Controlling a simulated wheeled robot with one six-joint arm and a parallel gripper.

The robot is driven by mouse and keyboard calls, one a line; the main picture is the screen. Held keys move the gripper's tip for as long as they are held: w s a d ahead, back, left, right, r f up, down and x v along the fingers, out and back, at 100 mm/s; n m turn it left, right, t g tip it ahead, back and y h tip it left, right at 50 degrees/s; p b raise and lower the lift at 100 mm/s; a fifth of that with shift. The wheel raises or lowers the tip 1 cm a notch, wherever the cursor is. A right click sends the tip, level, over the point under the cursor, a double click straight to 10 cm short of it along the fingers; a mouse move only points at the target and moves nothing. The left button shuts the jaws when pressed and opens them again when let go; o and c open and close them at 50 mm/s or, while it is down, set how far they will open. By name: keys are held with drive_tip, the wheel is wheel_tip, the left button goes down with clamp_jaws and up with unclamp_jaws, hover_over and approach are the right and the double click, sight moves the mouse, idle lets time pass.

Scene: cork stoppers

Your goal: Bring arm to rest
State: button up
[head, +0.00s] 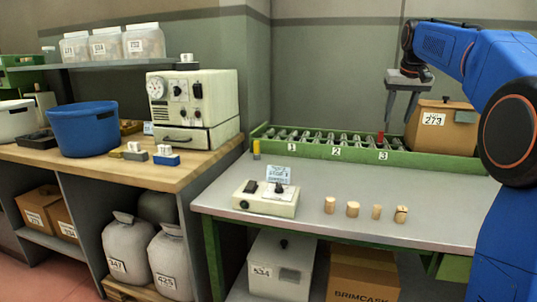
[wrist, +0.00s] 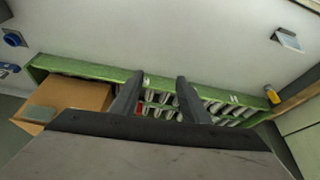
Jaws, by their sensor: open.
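My gripper (head: 402,108) hangs from the blue arm at the right of the head view, fingers pointing down and apart. It is open and empty, above the right end of the green roller rack (head: 258,131). In the wrist view my gripper (wrist: 160,92) shows two dark, parted fingers over the rack (wrist: 85,68), with nothing between them. Several cork stoppers stand in a row on the grey bench (head: 330,241), including a left one (head: 330,205) and a right one (head: 401,214). The right one has a dark mark. The gripper is apart from all of them.
A cardboard box (head: 447,128) labelled 273 sits at the rack's right end, close to my gripper. A control box (head: 266,198) stands on the bench's left part. A wooden counter (head: 190,170) holds a blue tub (head: 82,130) and a dial machine (head: 194,95).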

drive_tip(key=s+a+f, duration=0.2)
drive_tip(key=s+a, duration=0.1)
drive_tip(key=s, duration=0.4)
drive_tip(key=s+a+f, duration=0.2)
drive_tip(key=s+a, duration=0.1)
drive_tip(key=s, duration=0.4)
drive_tip(key=s+a+f+n, duration=0.1)
drive_tip(key=s+a+f, duration=0.3)
drive_tip(key=s+f, duration=0.9)
drive_tip(key=s+a+f+n, duration=0.1)
drive_tip(key=s+a+f, duration=0.2)
drive_tip(key=s+f, duration=1)
drive_tip(key=s, duration=0.6)
drive_tip(key=shift+s+a+f+y, duration=0.15)
drive_tip(key=shift+a+f+y, duration=0.2)
drive_tip(key=shift+f+y, duration=0.05)
